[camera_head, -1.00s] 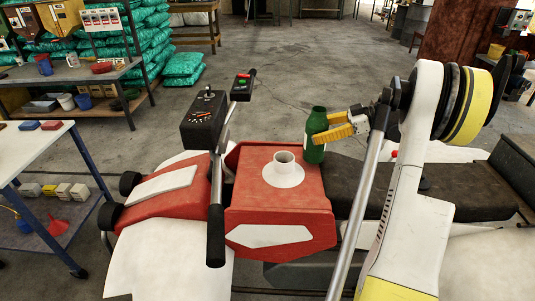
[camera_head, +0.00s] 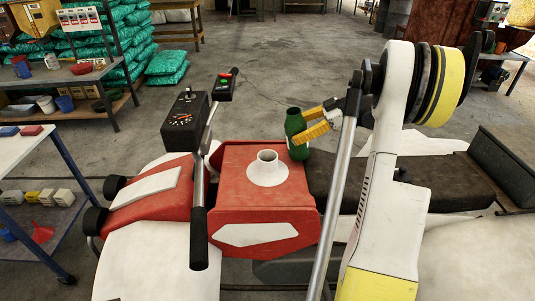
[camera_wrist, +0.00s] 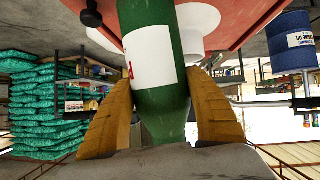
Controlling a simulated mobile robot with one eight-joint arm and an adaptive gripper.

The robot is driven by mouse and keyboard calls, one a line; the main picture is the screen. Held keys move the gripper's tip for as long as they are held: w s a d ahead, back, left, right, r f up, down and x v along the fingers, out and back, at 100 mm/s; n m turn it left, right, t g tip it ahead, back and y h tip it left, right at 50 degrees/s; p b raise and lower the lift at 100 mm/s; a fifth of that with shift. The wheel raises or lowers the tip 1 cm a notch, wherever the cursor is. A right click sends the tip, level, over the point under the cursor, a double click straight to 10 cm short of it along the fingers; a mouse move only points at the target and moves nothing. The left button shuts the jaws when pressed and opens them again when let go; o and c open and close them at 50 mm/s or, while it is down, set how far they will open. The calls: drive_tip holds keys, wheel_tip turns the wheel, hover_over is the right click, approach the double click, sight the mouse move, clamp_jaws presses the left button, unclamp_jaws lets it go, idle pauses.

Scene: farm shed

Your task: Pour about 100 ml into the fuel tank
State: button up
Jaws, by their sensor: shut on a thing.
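The fuel tank is the red body (camera_head: 235,183) of the vehicle in the head view, with a white open filler neck (camera_head: 267,168) on top. My gripper (camera_head: 306,135) is shut on a green bottle (camera_head: 295,128) with a white label. The bottle is just behind and to the right of the neck, above the tank's rear edge, and leans slightly left. In the wrist view the bottle (camera_wrist: 158,95) lies between my yellow fingers (camera_wrist: 160,110), with the white neck flange (camera_wrist: 200,30) beyond it. The liquid in the bottle is hidden.
Handlebars with a gauge box (camera_head: 183,122) stand left of the tank. A dark seat (camera_head: 400,182) lies to the right. A white-topped bench (camera_head: 30,150) and a shelf (camera_head: 70,78) are at the left. Open floor (camera_head: 290,55) lies behind.

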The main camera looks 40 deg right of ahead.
drive_tip(key=shift+a+r+g+h+p, duration=0.3)
drive_tip(key=shift+r+h+p, duration=0.2)
drive_tip(key=shift+r+p, duration=0.15)
drive_tip(key=shift+f+n+h, duration=0.1)
drive_tip(key=shift+n+h, duration=0.2)
drive_tip(key=h+p, duration=0.1)
drive_tip(key=a+h+p, duration=0.1)
drive_tip(key=shift+w+a+r+n+g+h+p, duration=0.2)
drive_tip(key=shift+n+g+h+p, duration=0.1)
drive_tip(key=shift+n+g+p, duration=0.1)
wheel_tip(320, 180, down, 3)
drive_tip(key=shift+d+r+h+b, duration=0.2)
drive_tip(key=shift+h+b, duration=0.35)
drive_tip(key=shift+h, duration=0.35)
drive_tip(key=shift+s+d+n+g+h+p, duration=0.1)
drive_tip(key=shift+n+g+h+p, duration=0.2)
drive_tip(key=shift+n+g+h, duration=0.15)
drive_tip(key=shift+d+f+n+h, duration=0.1)
drive_tip(key=shift+f+n+h, duration=0.05)
drive_tip(key=shift+h, duration=0.45)
drive_tip(key=shift+d+f+n+h, duration=0.1)
drive_tip(key=shift+f+h, duration=0.05)
drive_tip(key=shift+h, duration=0.4)
drive_tip(key=shift+d+f+g+h+b, duration=0.1)
drive_tip(key=shift+f+g+h+b, duration=0.15)
drive_tip(key=shift+f+h+b, duration=0.55)
drive_tip(key=shift+a+r+n+h+p, duration=0.25)
drive_tip(key=shift+r+n+h+p, duration=0.05)
drive_tip(key=shift+r+h, duration=0.1)
